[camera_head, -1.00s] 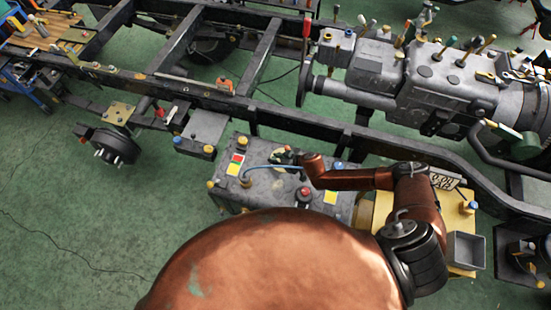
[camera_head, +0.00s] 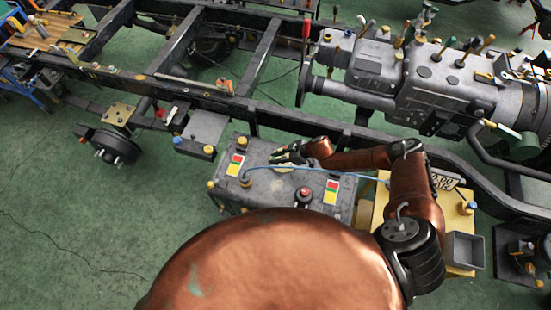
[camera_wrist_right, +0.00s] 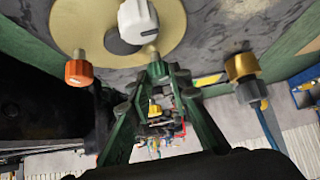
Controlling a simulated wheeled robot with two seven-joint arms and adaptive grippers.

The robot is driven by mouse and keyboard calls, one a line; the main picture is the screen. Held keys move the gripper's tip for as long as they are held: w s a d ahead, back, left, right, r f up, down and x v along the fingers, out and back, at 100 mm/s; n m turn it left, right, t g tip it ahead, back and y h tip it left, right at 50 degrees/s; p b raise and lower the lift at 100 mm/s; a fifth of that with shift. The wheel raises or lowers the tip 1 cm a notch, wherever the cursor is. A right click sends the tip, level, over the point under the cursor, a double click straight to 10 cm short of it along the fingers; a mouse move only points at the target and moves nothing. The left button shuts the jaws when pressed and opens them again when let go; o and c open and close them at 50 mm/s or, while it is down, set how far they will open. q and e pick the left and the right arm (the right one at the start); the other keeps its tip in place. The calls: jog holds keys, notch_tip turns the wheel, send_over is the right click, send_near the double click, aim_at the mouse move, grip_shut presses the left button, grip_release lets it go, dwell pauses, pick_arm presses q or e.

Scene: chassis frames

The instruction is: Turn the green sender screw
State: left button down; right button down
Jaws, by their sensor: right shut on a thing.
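My right gripper (camera_head: 278,155) is over the far side of the grey tank (camera_head: 262,190), beside a pale yellow disc (camera_head: 285,168). In the right wrist view its green fingers (camera_wrist_right: 158,72) come together at the disc's edge, below a white knob (camera_wrist_right: 137,20). They are shut on a small green screw (camera_wrist_right: 157,70), mostly hidden between the fingertips. An orange knob (camera_wrist_right: 79,70) stands to the left and a brass-coloured fitting (camera_wrist_right: 241,66) to the right. My left gripper is not in view.
A blue hose (camera_head: 340,174) runs across the tank top. A red knob (camera_head: 304,193) stands near its front. A dark chassis rail (camera_head: 290,118) runs behind the tank, with a large grey gearbox (camera_head: 430,80) beyond.

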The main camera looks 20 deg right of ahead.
jog(key=shift+w+d+f+n+g+y+b, duration=0.1)
jog(key=shift+w+n+g+y+b, duration=0.1)
jog(key=shift+n+g+b, duration=0.25)
jog(key=shift+w+f+n+g+y+b, duration=0.1)
jog(key=shift+n+g+y+b, duration=0.15)
jog(key=shift+n, duration=0.3)
jog(key=n+g+b, duration=0.2)
jog(key=n+b, duration=0.1)
jog(key=b, duration=0.1)
jog(key=n+g+b, duration=0.2)
jog(key=n+b, duration=0.1)
jog(key=b, duration=0.1)
jog(key=n+g+b, duration=0.3)
jog(key=b, duration=0.1)
jog(key=shift+w+f, duration=0.2)
jog(key=shift+w, duration=0.1)
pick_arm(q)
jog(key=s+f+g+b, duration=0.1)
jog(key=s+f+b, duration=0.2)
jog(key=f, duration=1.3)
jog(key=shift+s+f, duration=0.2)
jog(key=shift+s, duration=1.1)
pick_arm(e)
jog(key=shift+r+n+g+h, duration=0.25)
jog(key=shift+n+g+h, duration=0.4)
jog(key=shift+n, duration=0.45)
jog(key=c, duration=1.8)
grip_release()
jog(key=shift+r, duration=0.1)
jog(key=shift+o, duration=0.2)
